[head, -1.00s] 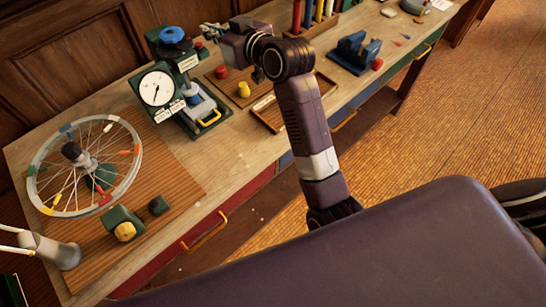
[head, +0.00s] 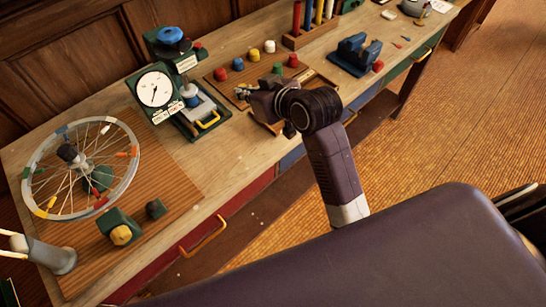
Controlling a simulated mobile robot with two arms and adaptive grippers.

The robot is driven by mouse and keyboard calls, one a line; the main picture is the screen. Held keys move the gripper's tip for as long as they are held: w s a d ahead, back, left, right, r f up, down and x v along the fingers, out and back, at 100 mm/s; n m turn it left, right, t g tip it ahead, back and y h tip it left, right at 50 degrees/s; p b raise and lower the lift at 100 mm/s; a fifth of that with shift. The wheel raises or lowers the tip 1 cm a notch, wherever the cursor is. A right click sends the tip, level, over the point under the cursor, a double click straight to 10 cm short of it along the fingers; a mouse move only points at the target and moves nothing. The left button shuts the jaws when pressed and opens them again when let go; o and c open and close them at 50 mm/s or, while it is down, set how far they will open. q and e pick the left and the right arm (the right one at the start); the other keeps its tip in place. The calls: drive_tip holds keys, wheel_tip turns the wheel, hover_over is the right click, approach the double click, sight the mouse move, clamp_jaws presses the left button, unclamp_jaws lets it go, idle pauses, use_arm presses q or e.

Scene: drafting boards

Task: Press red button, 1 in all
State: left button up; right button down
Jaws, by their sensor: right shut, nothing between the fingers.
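A red button (head: 221,74) stands at the left end of a row of round buttons on a wooden board on the bench. A blue button (head: 238,64), a yellow button (head: 254,55) and a white button (head: 269,46) follow it to the right. A second red piece (head: 293,61) shows farther right, behind my arm's wrist. My right gripper (head: 242,92) is shut and empty, pointing left, in front of the row and just below the first red button in the picture. It appears apart from that button. The gripper and wrist cover part of the board.
A press with a white dial gauge (head: 154,89) stands left of the buttons. A spoked wheel (head: 82,168) is farther left. A rack of coloured rods (head: 309,35) and a blue vise-like fixture (head: 357,52) stand at the right.

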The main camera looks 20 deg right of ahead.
drive_tip(key=s+d+f+g, duration=0.1)
drive_tip(key=s+f, duration=0.2)
drive_tip(key=f, duration=0.2)
drive_tip(key=s+d+f+g+h, duration=0.1)
drive_tip(key=s+f, duration=0.3)
drive_tip(key=f, duration=0.1)
drive_tip(key=s+d+f+g+h, duration=0.1)
drive_tip(key=s+f, duration=0.3)
drive_tip(key=f, duration=0.1)
drive_tip(key=shift+s+d+m+g, duration=0.25)
drive_tip(key=shift+m+g, duration=0.05)
drive_tip(key=shift+m, duration=0.1)
